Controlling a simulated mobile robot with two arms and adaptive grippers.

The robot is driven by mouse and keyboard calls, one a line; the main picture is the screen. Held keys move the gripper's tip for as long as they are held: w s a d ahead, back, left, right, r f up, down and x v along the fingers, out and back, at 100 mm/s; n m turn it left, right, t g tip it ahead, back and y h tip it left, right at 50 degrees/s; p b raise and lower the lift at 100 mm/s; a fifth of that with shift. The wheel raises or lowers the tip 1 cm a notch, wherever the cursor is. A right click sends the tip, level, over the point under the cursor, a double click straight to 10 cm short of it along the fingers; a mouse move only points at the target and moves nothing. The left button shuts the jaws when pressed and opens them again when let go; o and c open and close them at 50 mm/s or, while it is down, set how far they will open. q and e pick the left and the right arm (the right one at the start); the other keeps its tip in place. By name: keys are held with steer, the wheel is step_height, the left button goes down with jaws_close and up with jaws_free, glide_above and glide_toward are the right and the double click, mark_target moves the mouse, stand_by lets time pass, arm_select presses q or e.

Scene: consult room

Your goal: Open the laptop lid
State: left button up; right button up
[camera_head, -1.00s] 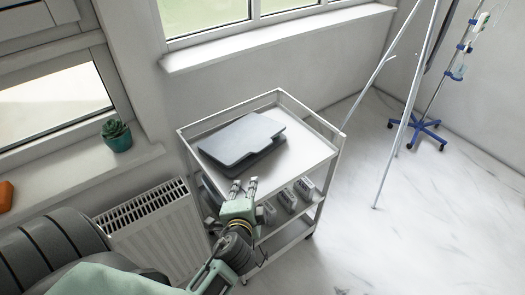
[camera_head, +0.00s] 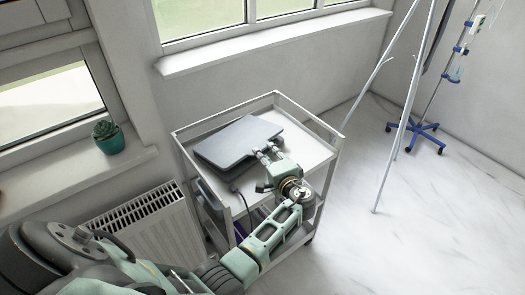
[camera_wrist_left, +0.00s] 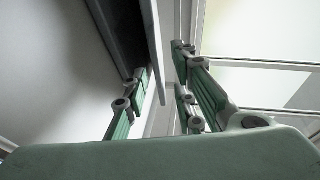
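The grey laptop (camera_head: 238,141) lies on the top shelf of a white trolley (camera_head: 308,160). Its lid looks only slightly raised, with a narrow dark gap along the near side. My left gripper (camera_head: 269,153) is at the laptop's near right edge, low over the shelf. In the left wrist view the laptop's dark edge and thin lid (camera_wrist_left: 155,45) come down from the top, and the lid's edge reaches between the two separated fingers of the left gripper (camera_wrist_left: 165,75). Whether a finger touches the lid is unclear. My right gripper is not in view.
The trolley has a raised rim around its top shelf. A window sill (camera_head: 270,40) runs behind it and a radiator (camera_head: 150,226) stands at its left. A green potted plant (camera_head: 109,138) sits on the left sill. An IV stand (camera_head: 413,128) stands on open floor at the right.

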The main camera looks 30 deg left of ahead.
mark_target(262, 150)
arm_select(q)
steer(key=shift+x, duration=1.7)
jaws_close()
